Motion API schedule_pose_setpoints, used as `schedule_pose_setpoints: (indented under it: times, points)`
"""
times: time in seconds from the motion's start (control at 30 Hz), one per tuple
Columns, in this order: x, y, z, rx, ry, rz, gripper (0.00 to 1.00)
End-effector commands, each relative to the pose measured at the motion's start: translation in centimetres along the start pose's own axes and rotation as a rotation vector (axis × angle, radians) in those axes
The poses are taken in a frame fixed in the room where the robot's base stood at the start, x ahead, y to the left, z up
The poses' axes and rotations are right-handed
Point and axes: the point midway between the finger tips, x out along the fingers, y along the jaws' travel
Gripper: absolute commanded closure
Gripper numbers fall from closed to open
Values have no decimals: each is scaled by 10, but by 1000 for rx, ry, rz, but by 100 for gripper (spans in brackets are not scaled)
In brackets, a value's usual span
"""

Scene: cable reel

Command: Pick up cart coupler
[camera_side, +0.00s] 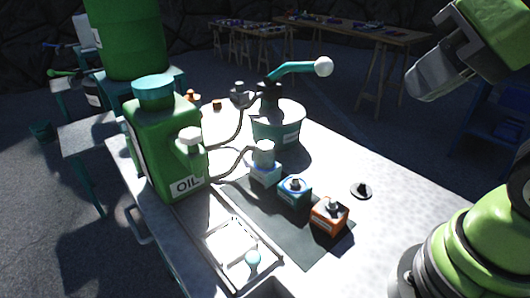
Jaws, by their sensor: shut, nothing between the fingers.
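My gripper (425,82) is at the upper right, high above the worktable and apart from everything on it. Its grey fingers are shut and hold nothing. No piece is clearly recognisable as the cart coupler. A small dark round piece with a knob (361,190) lies alone on the table's right side. Three small knobbed blocks stand in a row on a dark mat (296,231): a pale blue one (264,170), a teal one (294,191) and an orange one (329,215). A dark fitting (239,94) stands near the back, by a cable.
A green oil can (160,150) stands on the left. A teal drum (277,128) with a crank handle (296,69) stands at the back. A shallow frame tray (200,219) with a pale ball (252,258) lies in front. The table's right side is mostly clear.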

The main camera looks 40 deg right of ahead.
Motion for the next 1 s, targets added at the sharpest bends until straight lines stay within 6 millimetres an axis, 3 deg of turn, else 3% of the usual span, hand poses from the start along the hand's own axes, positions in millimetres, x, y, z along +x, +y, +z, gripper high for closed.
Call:
schedule_pose_setpoints:
  times: [0.2, 0.5, 0.53, 0.83, 1.0]
  points:
    - [0, 0, 0, 0, 0, 0, 100]
    - [0, 0, 0, 0, 0, 0, 31]
    - [0, 0, 0, 0, 0, 0, 27]
    - [1, 0, -2, 5, -4, 5, 27]
    - [12, -4, -26, 62, -50, 66, 27]
